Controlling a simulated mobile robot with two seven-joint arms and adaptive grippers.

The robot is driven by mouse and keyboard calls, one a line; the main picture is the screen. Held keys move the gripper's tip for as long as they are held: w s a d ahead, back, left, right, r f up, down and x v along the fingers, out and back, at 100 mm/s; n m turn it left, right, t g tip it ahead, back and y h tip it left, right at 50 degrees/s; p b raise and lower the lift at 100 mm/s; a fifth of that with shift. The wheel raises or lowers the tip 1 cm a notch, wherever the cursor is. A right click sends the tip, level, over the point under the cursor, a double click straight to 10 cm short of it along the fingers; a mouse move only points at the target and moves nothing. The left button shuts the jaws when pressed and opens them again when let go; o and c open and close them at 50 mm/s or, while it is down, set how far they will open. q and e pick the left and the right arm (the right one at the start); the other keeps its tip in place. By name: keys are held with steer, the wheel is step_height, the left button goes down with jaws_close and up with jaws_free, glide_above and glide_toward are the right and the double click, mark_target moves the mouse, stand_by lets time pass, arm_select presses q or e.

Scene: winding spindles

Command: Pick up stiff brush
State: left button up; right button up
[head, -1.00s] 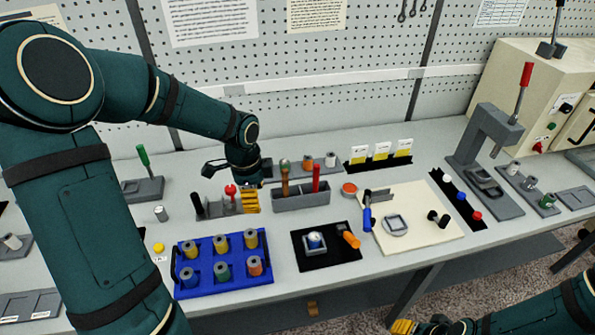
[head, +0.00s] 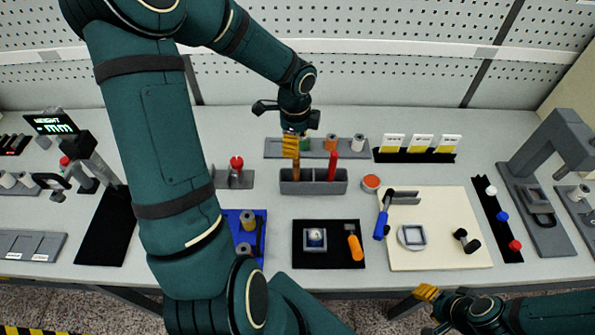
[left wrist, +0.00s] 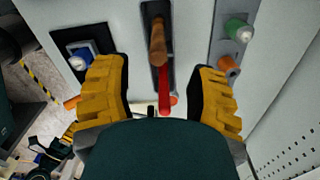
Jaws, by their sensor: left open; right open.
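A grey two-slot holder (head: 313,188) stands mid-bench. A brown wooden handle (head: 306,160) and a red handle (head: 333,165) stand upright in it. Their lower ends are hidden, so I cannot tell which is the stiff brush. My left gripper (head: 291,147) is open above the holder's left part, beside the brown handle. In the left wrist view, the brown handle (left wrist: 157,42) and red handle (left wrist: 166,88) show in the gap between the open yellow fingers (left wrist: 158,72), not clasped. My right gripper (head: 425,292) is open at the bench's front edge, lower right.
A rack of spools (head: 345,146) lies behind the holder. A black mat (head: 300,262) with an orange-handled tool (head: 355,244) lies in front. A cream board (head: 450,210) with a blue-handled tool (head: 382,218) is to the right. My left arm partly covers a blue tray (head: 232,216).

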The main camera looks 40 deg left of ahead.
mark_target(297, 162)
arm_select(q)
steer(key=shift+d+f+b, duration=0.2)
steer(key=shift+f+b, duration=0.25)
steer(key=shift+f, duration=3.65)
steer(key=shift+o, duration=0.2)
jaws_close()
